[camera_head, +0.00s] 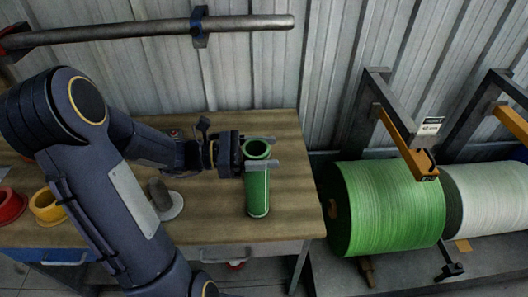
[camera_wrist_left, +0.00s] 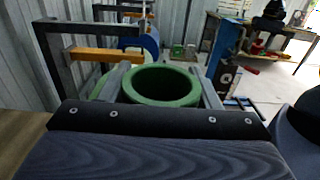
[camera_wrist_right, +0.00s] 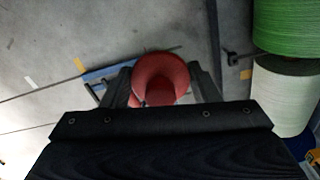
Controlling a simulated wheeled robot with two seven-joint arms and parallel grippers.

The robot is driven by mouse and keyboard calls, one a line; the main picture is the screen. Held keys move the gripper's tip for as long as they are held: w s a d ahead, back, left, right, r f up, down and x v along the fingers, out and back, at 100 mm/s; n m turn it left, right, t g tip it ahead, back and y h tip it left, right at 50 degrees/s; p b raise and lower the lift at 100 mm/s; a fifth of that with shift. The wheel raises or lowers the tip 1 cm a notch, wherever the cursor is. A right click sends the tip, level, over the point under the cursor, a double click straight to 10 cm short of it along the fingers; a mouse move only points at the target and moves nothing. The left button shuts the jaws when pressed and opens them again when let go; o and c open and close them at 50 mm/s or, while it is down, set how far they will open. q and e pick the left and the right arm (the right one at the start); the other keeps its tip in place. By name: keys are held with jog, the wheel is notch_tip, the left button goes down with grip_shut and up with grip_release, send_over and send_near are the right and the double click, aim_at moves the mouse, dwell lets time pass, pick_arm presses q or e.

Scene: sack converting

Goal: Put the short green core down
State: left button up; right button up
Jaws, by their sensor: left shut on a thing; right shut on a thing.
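The short green core (camera_head: 258,192) is a hollow green tube standing upright over the right part of the wooden table (camera_head: 290,150). My left gripper (camera_head: 262,164) is shut on it near its top, with one finger on each side. The left wrist view shows its round open mouth (camera_wrist_left: 162,84) between the fingers. I cannot tell whether its lower end touches the table.
A large green spool (camera_head: 390,205) and a white spool (camera_head: 485,198) lie right of the table. A grey peg on a white disc (camera_head: 163,198) stands mid-table. A metal bar (camera_head: 160,30) runs above.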

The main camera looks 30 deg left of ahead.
pick_arm(q)
jog(key=shift+f, duration=0.15)
pick_arm(e)
jog(key=shift+f, duration=0.15)
pick_arm(q)
jog(key=o, duration=1.6)
jog(key=b+v, duration=0.1)
jog(key=v, duration=1.1)
jog(key=shift+b, duration=0.35)
pick_arm(e)
jog(key=shift+f, duration=0.75)
pick_arm(q)
jog(key=shift+a, duration=0.1)
